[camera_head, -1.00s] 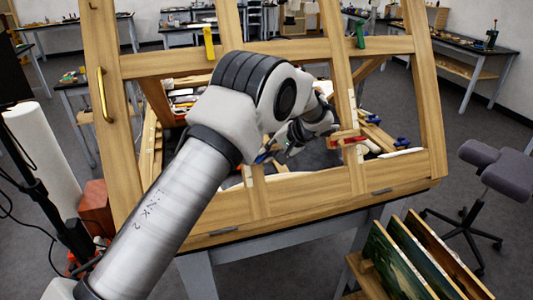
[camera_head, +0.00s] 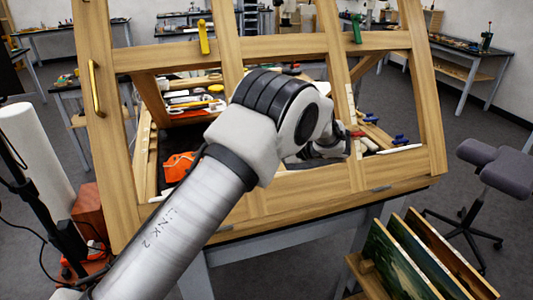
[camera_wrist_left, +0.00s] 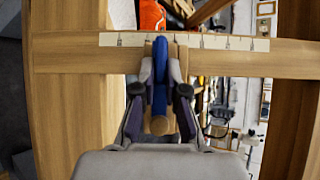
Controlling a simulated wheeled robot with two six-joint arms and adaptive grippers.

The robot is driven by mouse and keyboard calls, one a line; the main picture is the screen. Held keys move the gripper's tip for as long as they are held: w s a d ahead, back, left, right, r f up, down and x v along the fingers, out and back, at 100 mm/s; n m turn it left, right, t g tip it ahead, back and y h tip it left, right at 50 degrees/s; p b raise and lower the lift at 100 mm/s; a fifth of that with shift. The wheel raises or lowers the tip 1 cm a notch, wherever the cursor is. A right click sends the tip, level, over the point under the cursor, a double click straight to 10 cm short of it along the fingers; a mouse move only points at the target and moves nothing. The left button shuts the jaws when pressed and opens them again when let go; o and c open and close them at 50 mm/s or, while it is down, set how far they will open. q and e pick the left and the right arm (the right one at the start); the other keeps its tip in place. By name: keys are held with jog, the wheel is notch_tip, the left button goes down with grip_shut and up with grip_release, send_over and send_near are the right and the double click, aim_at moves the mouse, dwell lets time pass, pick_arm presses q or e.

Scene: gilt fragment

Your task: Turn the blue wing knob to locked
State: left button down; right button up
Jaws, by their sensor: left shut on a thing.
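In the left wrist view the blue wing knob (camera_wrist_left: 160,82) sits on a wooden rail beside a pale strip (camera_wrist_left: 115,40) with dark marks; the lettering is too small to read. Its wing stands upright in that picture, crossing the strip's line. My left gripper (camera_wrist_left: 161,92) is shut on it, one finger on each side. A wooden piece shows below the wing, between the fingers. In the head view my left arm hides the knob and the fingers; only the wrist (camera_head: 328,146) shows at the frame's lower middle. My right gripper is in neither view.
The large wooden frame (camera_head: 118,150) carries a yellow knob (camera_head: 204,38) and a green knob (camera_head: 356,28) on its upper rail. An orange item (camera_head: 179,166) and tools lie behind it. Painted panels (camera_head: 420,255) and a stool (camera_head: 497,165) are at right.

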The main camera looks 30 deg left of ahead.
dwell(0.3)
pick_arm(q)
jog(key=c, duration=1.4)
grip_release()
jog(key=shift+o, duration=0.9)
jog(key=shift+a, duration=0.2)
jog(key=shift+d, duration=0.1)
jog(key=v, duration=1.1)
jog(key=shift+d, duration=0.35)
jog(key=shift+r, duration=0.15)
